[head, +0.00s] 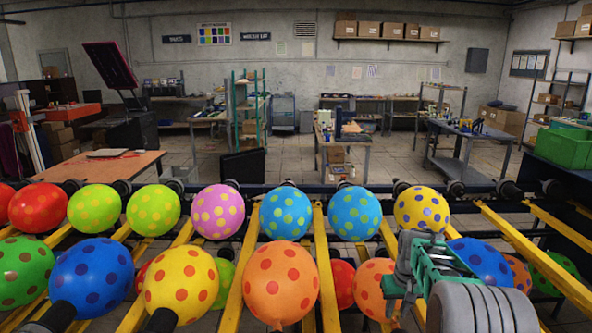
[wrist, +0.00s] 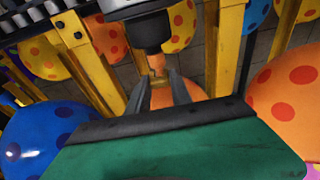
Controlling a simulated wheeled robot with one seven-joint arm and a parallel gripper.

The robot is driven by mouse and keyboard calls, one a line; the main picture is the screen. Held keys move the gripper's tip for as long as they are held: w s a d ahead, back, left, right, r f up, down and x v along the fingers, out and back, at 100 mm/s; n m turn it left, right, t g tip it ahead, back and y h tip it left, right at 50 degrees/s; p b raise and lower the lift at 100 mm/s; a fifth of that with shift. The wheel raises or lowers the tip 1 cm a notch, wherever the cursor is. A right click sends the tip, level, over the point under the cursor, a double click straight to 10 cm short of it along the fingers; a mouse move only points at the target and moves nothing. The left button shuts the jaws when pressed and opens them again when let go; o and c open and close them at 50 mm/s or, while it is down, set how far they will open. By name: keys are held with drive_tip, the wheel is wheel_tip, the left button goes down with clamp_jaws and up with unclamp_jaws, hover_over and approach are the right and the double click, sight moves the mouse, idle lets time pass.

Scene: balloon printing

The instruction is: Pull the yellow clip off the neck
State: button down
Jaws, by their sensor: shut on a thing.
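In the wrist view my gripper (wrist: 162,82) has its two dark fingers on either side of an orange balloon neck (wrist: 158,62), just below a black nozzle (wrist: 147,30). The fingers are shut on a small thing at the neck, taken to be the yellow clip. The clip itself is hidden or too small to make out. The orange balloon (wrist: 176,97) of this neck shows behind the fingers. In the head view my green and grey gripper body is at the lower right, beside an orange balloon with red dots (head: 372,289). The fingertips are hard to see there.
Yellow rails (head: 330,275) run between the balloons. A blue balloon (wrist: 40,140) is close on the left in the wrist view, and a large orange one (wrist: 288,100) on the right. A row of spotted balloons hangs from the dark bar (head: 330,189) behind.

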sight(396, 311)
drive_tip(key=shift+r+p, duration=2.25)
drive_tip(key=shift+r, duration=1.65)
